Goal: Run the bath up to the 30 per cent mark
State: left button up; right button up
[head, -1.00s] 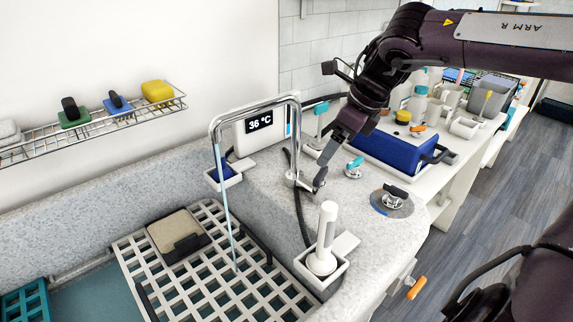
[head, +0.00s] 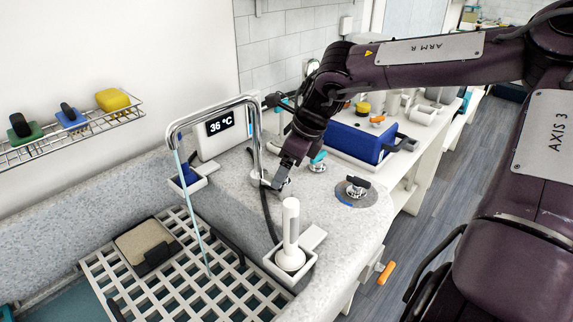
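The chrome tap (head: 214,110) arches over the bath, and a thin pale-blue stream (head: 190,215) falls from its spout to the white grid (head: 250,297). A teal part of the bath (head: 62,298) shows at the lower left; no level mark is readable. My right gripper (head: 277,183) points down beside the tap's base and a small dark lever there. Whether it touches the lever, and whether its fingers are open, I cannot tell. A teal-handled valve (head: 318,162) and a dark-handled round control (head: 356,188) stand to its right. My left gripper is out of view.
A display (head: 220,124) reads 36 °C behind the tap. A white brush in a holder (head: 290,245) stands in front of my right gripper. A blue box (head: 362,142) is behind. A wire shelf (head: 75,132) with sponges and brushes hangs on the left wall.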

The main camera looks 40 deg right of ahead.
jog(key=c, duration=0.8)
jog(key=shift+a+f+m+h+b, duration=0.1)
jog(key=shift+m+h+b, duration=0.35)
jog(key=shift+m, duration=0.45)
jog(key=shift+c, duration=0.2)
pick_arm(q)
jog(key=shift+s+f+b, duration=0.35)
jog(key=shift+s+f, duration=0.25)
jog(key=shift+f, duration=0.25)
pick_arm(e)
jog(key=m+h, duration=0.1)
jog(key=m, duration=0.2)
jog(key=shift+t, duration=0.3)
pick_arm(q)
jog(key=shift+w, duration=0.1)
pick_arm(e)
jog(key=o, duration=1)
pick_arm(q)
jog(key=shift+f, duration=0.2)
pick_arm(e)
jog(key=v, duration=0.8)
